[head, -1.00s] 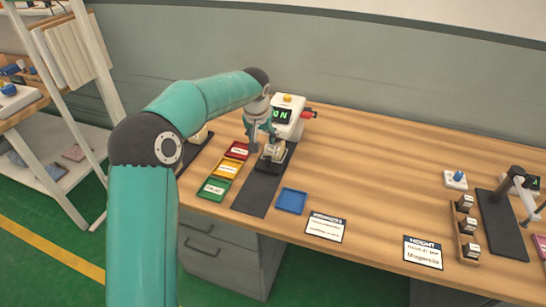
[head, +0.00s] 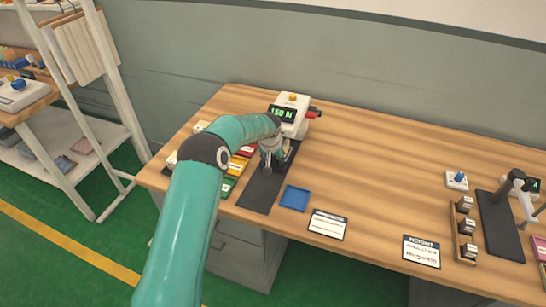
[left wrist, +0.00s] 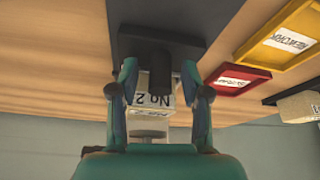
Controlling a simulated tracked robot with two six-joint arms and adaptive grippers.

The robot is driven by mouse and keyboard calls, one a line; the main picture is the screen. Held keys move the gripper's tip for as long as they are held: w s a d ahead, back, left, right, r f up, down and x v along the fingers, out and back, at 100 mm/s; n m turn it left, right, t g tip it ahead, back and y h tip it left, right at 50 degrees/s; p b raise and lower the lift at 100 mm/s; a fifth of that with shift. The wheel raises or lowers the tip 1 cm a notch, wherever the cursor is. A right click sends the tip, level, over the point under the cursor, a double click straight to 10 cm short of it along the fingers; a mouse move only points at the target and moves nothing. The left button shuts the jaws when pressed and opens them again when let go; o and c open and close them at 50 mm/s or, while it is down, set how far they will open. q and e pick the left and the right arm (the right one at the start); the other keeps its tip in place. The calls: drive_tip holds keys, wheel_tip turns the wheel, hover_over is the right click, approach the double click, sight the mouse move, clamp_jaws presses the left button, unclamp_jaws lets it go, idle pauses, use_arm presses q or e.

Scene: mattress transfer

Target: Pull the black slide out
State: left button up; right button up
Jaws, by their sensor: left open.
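A long black slide (head: 259,190) lies on the table in front of a white machine (head: 296,104) with a display reading "150 N". In the left wrist view, a dark plate (left wrist: 150,45) with a black post (left wrist: 190,80) shows past my fingers. My left gripper (head: 272,163) is over the far part of the slide, close to the machine. In the left wrist view its fingers are apart, on either side of a pale block (left wrist: 155,98) marked "No 2". I cannot tell whether they touch it. My right gripper is not in view.
Red (head: 246,150), yellow (head: 238,165) and green (head: 228,187) trays lie left of the slide, partly behind my arm. A blue tray (head: 295,198) lies at its right. Label cards (head: 327,224) lie along the front edge. A black stand (head: 500,225) is far right. The table's middle is clear.

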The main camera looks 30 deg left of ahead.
use_arm(q)
drive_tip(key=shift+f, duration=0.1)
clamp_jaws()
drive_tip(key=shift+d, duration=0.1)
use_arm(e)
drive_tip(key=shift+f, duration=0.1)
